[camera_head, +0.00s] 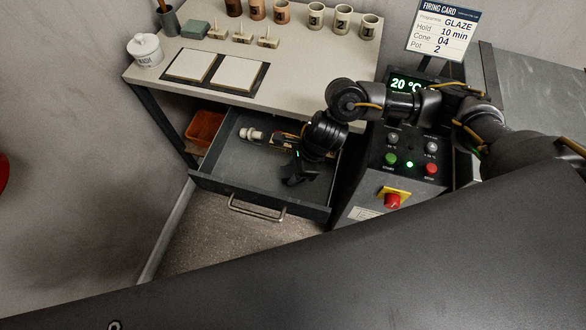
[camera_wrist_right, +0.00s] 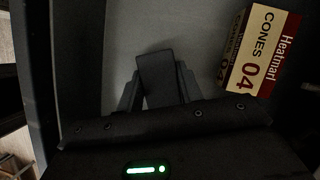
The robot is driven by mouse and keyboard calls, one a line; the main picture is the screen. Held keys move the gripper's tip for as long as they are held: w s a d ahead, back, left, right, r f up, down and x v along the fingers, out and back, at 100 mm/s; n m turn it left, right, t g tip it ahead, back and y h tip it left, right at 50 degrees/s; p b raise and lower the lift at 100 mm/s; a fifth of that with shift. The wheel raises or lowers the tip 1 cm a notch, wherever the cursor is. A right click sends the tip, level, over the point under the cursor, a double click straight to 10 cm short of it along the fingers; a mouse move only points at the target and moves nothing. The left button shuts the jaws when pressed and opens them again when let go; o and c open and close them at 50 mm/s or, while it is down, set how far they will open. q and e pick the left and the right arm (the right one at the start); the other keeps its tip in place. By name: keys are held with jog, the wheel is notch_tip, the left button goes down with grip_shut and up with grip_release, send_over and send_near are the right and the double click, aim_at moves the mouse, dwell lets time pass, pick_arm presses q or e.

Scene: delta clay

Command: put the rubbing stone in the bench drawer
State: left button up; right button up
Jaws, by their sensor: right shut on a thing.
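The bench drawer (camera_head: 218,178) is pulled open below the worktop. My right gripper (camera_head: 294,178) is down in the drawer's right part. It is shut on a dark grey block, which I take for the rubbing stone (camera_wrist_right: 157,72), held between its fingers (camera_wrist_right: 158,92) in the right wrist view. In the head view the stone cannot be told apart from the dark gripper. Whether it touches the drawer floor I cannot tell. My left gripper is not in view.
A cone box (camera_wrist_right: 262,50) lies in the drawer near the gripper, with a pale cylindrical item (camera_head: 251,134) at the back. The drawer's left front is clear. A kiln control box (camera_head: 412,160) stands close on the right. The worktop (camera_head: 300,92) overhangs the drawer's back.

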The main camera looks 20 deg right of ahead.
jog(key=o, duration=0.6)
jog(key=shift+f, duration=0.1)
jog(key=o, duration=0.4)
jog(key=shift+o, duration=0.2)
jog(key=shift+r, duration=0.25)
jog(key=v, duration=1.1)
jog(key=shift+r, duration=0.4)
jog(key=shift+d, duration=0.1)
